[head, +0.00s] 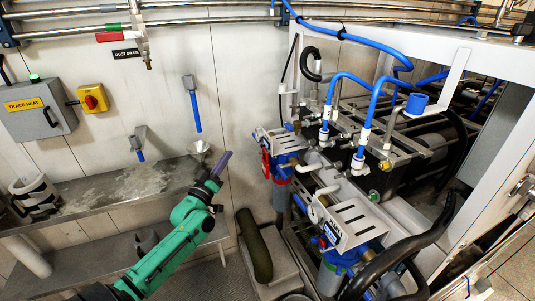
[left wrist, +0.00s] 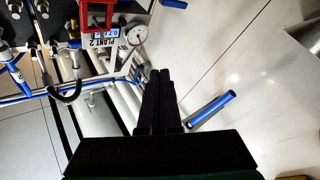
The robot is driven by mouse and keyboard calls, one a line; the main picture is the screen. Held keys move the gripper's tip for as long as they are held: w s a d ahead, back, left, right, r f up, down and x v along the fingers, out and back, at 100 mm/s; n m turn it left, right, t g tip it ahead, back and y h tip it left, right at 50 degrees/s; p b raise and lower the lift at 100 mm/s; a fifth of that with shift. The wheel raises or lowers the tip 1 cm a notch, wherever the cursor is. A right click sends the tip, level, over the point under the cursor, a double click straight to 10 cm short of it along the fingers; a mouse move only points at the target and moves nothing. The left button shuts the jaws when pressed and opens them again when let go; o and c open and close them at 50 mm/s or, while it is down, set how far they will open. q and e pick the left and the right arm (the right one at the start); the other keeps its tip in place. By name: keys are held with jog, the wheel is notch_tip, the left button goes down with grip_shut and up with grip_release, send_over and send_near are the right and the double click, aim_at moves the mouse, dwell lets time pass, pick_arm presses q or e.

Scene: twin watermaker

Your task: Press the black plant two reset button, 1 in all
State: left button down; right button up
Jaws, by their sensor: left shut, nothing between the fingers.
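The plant 2 unit (head: 281,142) stands right of my left gripper in the head view, with a blue and silver top and a red part on its side. In the left wrist view its "PLANT 2" label (left wrist: 103,41) is at the top left, upside down. I cannot make out the black reset button in either view. My left gripper (head: 224,160) is shut and empty, in the air between the wall shelf and the unit. Its dark fingers (left wrist: 160,76) point toward the wall in the left wrist view, apart from the unit. My right gripper is not in view.
A pressure gauge (left wrist: 136,35) sits beside the label. Blue hoses (head: 345,78) and a white frame (head: 445,72) crowd the right. Blue-handled valves (head: 195,110) hang on the wall.

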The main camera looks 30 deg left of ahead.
aim_at(262, 146)
pick_arm(q)
jog(key=w+d, duration=0.1)
jog(key=w, duration=0.1)
jog(key=w+d, duration=0.1)
jog(key=w, duration=0.2)
jog(key=w+d, duration=0.2)
jog(key=shift+w+d+f, duration=0.1)
jog(key=shift+w+f, duration=0.15)
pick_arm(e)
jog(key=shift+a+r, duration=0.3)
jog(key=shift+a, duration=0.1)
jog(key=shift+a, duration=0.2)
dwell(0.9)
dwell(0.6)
pick_arm(q)
jog(key=shift+w+d+p, duration=0.25)
jog(key=shift+w+p, duration=0.05)
jog(key=shift+w, duration=0.05)
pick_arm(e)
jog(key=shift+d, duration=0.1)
pick_arm(q)
jog(key=shift+w+d, duration=0.25)
jog(key=shift+w, duration=0.1)
dwell(0.6)
jog(key=shift+s+a, duration=0.5)
jog(key=shift+s, duration=0.25)
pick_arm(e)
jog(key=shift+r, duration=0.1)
